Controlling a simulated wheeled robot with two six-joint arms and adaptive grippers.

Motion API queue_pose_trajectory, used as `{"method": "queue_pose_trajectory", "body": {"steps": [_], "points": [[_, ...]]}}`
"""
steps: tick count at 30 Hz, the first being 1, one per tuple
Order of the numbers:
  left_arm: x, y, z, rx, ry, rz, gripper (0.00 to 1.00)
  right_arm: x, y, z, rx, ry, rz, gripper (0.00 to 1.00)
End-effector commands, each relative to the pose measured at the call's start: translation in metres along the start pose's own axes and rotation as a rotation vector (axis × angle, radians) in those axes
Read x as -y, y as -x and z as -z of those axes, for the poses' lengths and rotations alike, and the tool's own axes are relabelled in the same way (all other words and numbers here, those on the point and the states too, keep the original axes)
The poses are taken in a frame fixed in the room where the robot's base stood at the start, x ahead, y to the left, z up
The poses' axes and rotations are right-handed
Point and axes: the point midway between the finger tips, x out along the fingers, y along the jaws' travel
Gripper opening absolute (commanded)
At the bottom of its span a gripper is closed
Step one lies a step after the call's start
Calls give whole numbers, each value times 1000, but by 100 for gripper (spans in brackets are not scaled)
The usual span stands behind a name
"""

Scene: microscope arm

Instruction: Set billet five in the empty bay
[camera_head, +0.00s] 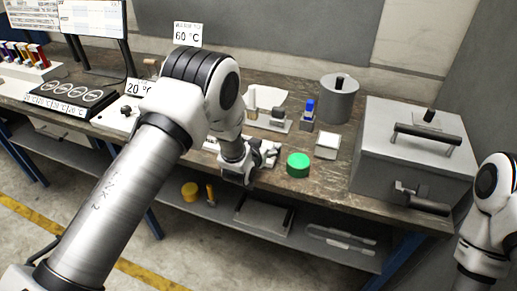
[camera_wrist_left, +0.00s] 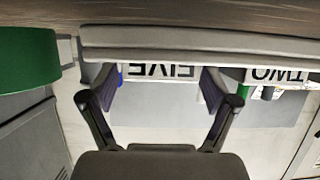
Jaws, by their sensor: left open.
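A plate lettered FIVE (camera_wrist_left: 160,71), upside down in the left wrist view, shows between the fingers of my left gripper (camera_wrist_left: 160,88). I take it as the label of billet five; the billet's body is not clear, and a grey bar (camera_wrist_left: 200,40) crosses just above. I cannot tell whether the fingers touch anything. A plate lettered TWO (camera_wrist_left: 275,76) is to the right. In the head view my left gripper (camera_head: 238,178) is low at the bench's front edge, left of the green cylinder (camera_head: 298,163), with white parts behind it. I cannot make out the empty bay. My right gripper is out of view.
The green cylinder also shows in the left wrist view (camera_wrist_left: 28,58). A grey lidded box (camera_head: 375,160) and a grey cylindrical pot (camera_head: 338,105) stand to the right. A dark plate with round marks (camera_head: 75,97) lies to the left. A shelf (camera_head: 330,245) runs below.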

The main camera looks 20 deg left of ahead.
Motion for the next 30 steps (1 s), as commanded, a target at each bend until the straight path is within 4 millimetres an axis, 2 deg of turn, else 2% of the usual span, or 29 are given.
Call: {"method": "queue_pose_trajectory", "body": {"steps": [1, 6, 13, 18, 23, 26, 29, 30], "points": [[0, 6, 8, 0, 0, 0, 87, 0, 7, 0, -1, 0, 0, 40], [0, 49, 2, 2, -2, -1, 87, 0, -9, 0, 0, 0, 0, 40], [0, 105, 3, -1, -1, 0, 87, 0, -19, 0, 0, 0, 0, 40], [0, 121, 4, -2, -1, 0, 87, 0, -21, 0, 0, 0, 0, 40], [0, 122, 2, 4, 0, 0, 87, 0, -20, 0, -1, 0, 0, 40], [5, 126, -30, 85, 5, 8, 87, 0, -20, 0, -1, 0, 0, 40], [14, 145, -106, 288, 17, 23, 87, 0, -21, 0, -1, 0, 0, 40], [19, 160, -146, 398, 23, 30, 87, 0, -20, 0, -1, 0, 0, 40]]}}
